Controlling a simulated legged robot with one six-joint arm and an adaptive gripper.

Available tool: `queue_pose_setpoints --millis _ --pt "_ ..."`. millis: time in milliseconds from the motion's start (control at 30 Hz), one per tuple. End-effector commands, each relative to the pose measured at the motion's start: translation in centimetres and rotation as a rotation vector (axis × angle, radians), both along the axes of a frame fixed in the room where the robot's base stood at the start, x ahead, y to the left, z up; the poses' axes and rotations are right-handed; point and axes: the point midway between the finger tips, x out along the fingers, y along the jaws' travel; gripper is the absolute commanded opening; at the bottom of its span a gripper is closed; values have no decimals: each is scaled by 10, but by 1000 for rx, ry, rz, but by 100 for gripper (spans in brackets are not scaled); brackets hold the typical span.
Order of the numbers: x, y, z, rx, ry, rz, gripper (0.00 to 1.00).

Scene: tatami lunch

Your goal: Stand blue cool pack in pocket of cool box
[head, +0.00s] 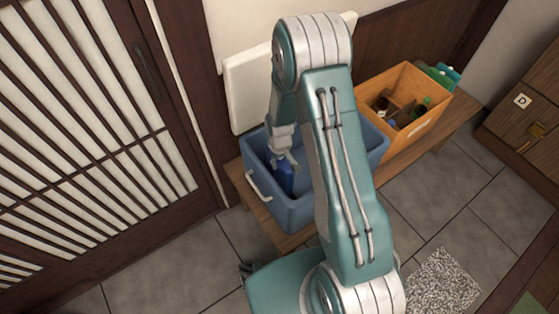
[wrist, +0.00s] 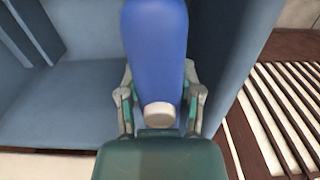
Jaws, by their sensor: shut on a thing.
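The blue cool pack (wrist: 155,50) is a rounded blue body with a pale cap at its near end. My gripper (wrist: 160,103) is shut on it near the cap in the wrist view. In the head view the blue cool pack (head: 284,178) hangs below my gripper (head: 285,162), inside the cool box (head: 299,213). The cool box is an open blue-grey tub with a white handle on its left side. Its walls (wrist: 60,100) surround the pack in the wrist view, with a slotted part at upper left. I cannot tell whether the pack touches the floor or sits in a pocket.
The box stands on a wooden bench (head: 433,140). An orange crate (head: 418,126) with bottles stands right of it, with green items behind. A white lid-like panel (head: 248,90) leans on the wall behind. A slatted sliding door (head: 80,130) is at left.

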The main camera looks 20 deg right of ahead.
Motion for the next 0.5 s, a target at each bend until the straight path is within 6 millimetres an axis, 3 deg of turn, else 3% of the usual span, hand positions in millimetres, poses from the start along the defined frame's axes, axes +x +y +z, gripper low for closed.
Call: queue_pose_setpoints --millis 500 --pt "0 0 -12 0 0 0 0"
